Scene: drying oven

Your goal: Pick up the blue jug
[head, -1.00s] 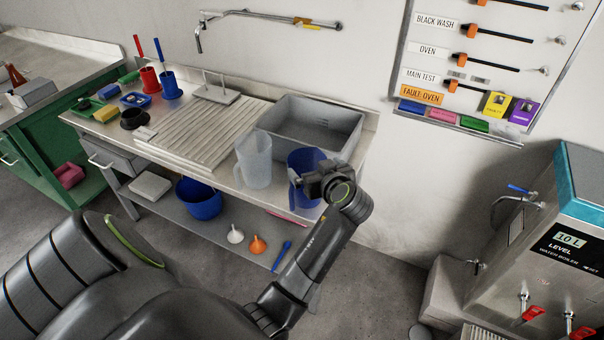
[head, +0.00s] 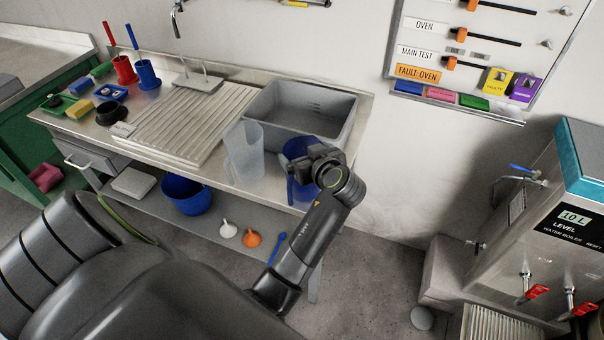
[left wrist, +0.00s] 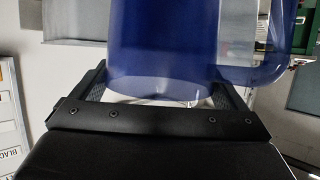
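The blue jug (head: 296,152) stands upright at the right front of the steel worktop, beside a clear grey jug (head: 243,153). My left gripper (head: 312,168) is at the blue jug's near right side and hides part of it. In the left wrist view, the blue jug (left wrist: 165,45) fills the space in front of the palm, with its handle on the right. The left gripper (left wrist: 160,88) is open, its fingers spread wide to either side of the jug; contact cannot be made out. My right gripper is not in view.
A grey sink basin (head: 298,118) lies behind the jugs, with a ribbed drainboard (head: 175,130) to its left. A blue bucket (head: 186,194) and funnels (head: 253,239) are on the lower shelf. A water boiler (head: 560,230) stands at the right.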

